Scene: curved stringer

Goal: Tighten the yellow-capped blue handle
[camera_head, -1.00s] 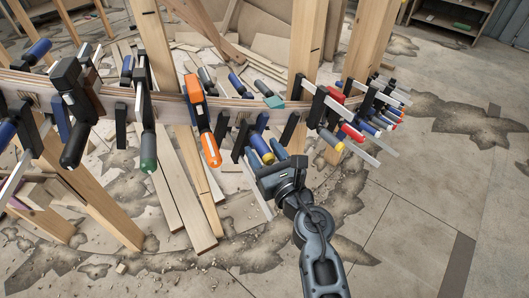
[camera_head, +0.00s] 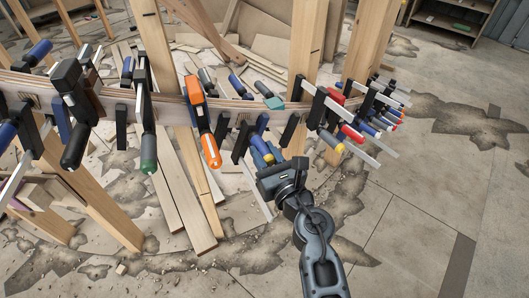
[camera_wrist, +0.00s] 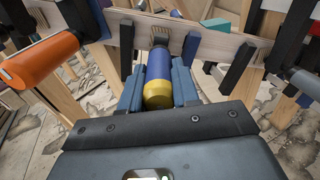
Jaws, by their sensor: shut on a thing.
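The blue handle with the yellow cap (camera_wrist: 159,94) sits in the middle of the wrist view, its yellow end toward the camera and its blue body reaching to the clamp on the stringer. In the head view this handle (camera_head: 262,150) is partly hidden by my gripper (camera_head: 270,155). In the wrist view the two blue fingers of my gripper (camera_wrist: 158,90) stand on either side of the handle and are shut on it. The curved wooden stringer (camera_head: 165,107) runs behind, with the clamp's dark bar and pad at its edge.
An orange-handled clamp (camera_head: 203,122) is to the left, also close at the left in the wrist view (camera_wrist: 42,60). Several clamps with red and blue handles (camera_head: 352,133) crowd the right. Wooden posts (camera_head: 301,60) stand behind. Open floor (camera_head: 410,200) lies to the right.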

